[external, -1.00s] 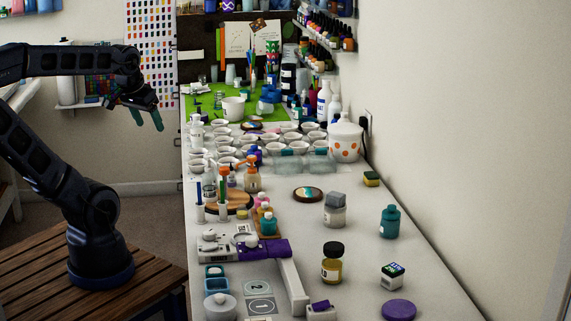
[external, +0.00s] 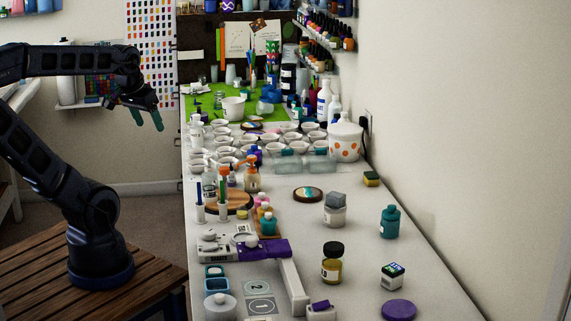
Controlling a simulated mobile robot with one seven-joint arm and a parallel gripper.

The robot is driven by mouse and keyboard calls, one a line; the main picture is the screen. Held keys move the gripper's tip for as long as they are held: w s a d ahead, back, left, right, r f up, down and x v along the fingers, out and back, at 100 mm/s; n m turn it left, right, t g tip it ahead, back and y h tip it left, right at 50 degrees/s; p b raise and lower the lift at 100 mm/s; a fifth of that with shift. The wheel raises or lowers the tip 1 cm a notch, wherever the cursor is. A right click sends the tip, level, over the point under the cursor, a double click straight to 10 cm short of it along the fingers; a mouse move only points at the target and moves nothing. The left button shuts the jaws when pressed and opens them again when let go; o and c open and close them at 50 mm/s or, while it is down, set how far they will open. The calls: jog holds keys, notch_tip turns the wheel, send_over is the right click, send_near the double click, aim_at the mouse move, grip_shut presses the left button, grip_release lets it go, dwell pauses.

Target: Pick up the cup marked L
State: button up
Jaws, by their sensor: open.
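Several small white cups (external: 226,152) stand in rows across the middle of the long worktable. Markings on them are too small to read, so I cannot tell which one carries an L. A larger white cup (external: 233,107) stands behind them on the green mat. My gripper (external: 147,118) has green fingertips and hangs in the air left of the worktable, apart from all the cups. It is open, and nothing shows between its fingers.
A white lidded jar with orange dots (external: 345,141) stands right of the cups. Pump bottles (external: 252,178), a round wooden board (external: 229,203) and a scale (external: 215,246) stand nearer, along the left side. The table's right front has free patches between jars, beside the wall.

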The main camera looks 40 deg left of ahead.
jog(key=shift+c, duration=0.2)
dwell(0.3)
jog(key=m+g+h, duration=0.5)
jog(key=m, duration=1.3)
send_over(214, 197)
jog(key=a, duration=0.6)
notch_tip(214, 197, down, 17)
jog(key=shift+y, duration=0.3)
jog(key=x, duration=1)
jog(key=shift+w+d+f, duration=0.2)
jog(key=shift+f, duration=0.1)
jog(key=c, duration=1.1)
jog(key=shift+o, duration=0.2)
jog(key=shift+r, duration=0.1)
